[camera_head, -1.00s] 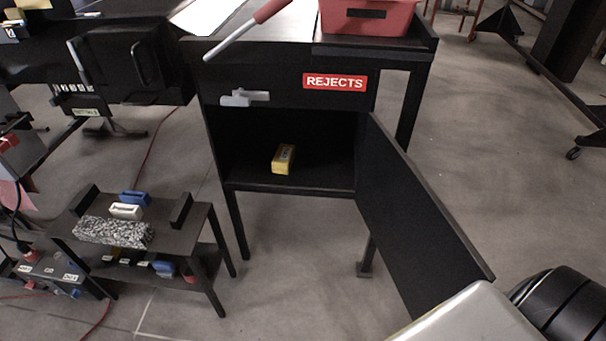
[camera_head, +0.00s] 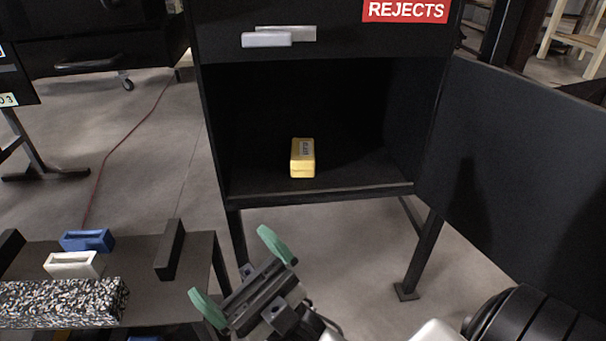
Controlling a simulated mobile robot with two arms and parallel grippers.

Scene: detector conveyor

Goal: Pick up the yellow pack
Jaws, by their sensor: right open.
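The yellow pack (camera_head: 302,160), a small block with a printed label, sits on the floor of the open black rejects cabinet (camera_head: 320,193). My right gripper (camera_head: 240,270) is in the lower middle of the head view, with green fingertips spread wide apart. It is open and empty, in front of the cabinet and below and left of the pack in the picture. My left gripper is not in view.
The cabinet door (camera_head: 520,170) stands open to the right. A handle (camera_head: 268,39) sticks out above the opening. At lower left a dark stand (camera_head: 200,270) holds a blue holder (camera_head: 88,240), a white holder (camera_head: 74,264) and a speckled block (camera_head: 62,302).

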